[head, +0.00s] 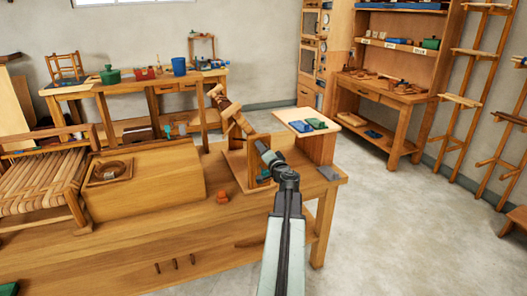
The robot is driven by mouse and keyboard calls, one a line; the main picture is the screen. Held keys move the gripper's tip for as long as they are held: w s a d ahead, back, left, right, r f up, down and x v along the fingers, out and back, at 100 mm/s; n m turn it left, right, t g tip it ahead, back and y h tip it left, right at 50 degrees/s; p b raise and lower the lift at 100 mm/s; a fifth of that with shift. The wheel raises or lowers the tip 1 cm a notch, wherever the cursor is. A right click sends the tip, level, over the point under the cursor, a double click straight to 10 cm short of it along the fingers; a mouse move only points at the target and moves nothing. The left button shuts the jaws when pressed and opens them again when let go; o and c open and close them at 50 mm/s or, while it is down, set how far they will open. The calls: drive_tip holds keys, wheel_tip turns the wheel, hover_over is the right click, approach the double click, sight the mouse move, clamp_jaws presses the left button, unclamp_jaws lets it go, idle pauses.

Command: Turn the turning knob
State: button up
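My arm reaches up from the bottom of the head view, and its dark gripper (262,148) is at a wooden stand (236,168) on the bench. A slanted wooden piece with a thick rounded end (229,110) rises from this stand, up and left of my gripper. It may be the turning knob, but I cannot tell for sure. My gripper overlaps the lower end of the slanted piece in the picture; I cannot tell whether they touch. The fingers are too small and dark to show whether they are open or shut.
A woven seat (40,185) stands at left. Open floor (400,230) lies at right.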

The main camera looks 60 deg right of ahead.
drive_tip(key=shift+o, duration=0.2)
drive_tip(key=n, duration=0.5)
drive_tip(key=shift+f+n, duration=0.1)
drive_tip(key=shift+n, duration=0.2)
drive_tip(key=n, duration=0.5)
drive_tip(key=shift+s+d+n, duration=0.1)
drive_tip(key=shift+n, duration=0.2)
drive_tip(key=shift+c, duration=0.2)
drive_tip(key=shift+o, duration=0.2)
drive_tip(key=o, duration=1.4)
drive_tip(key=shift+c, duration=0.2)
drive_tip(key=v, duration=0.7)
drive_tip(key=shift+s+a, duration=0.25)
drive_tip(key=shift+s, duration=0.05)
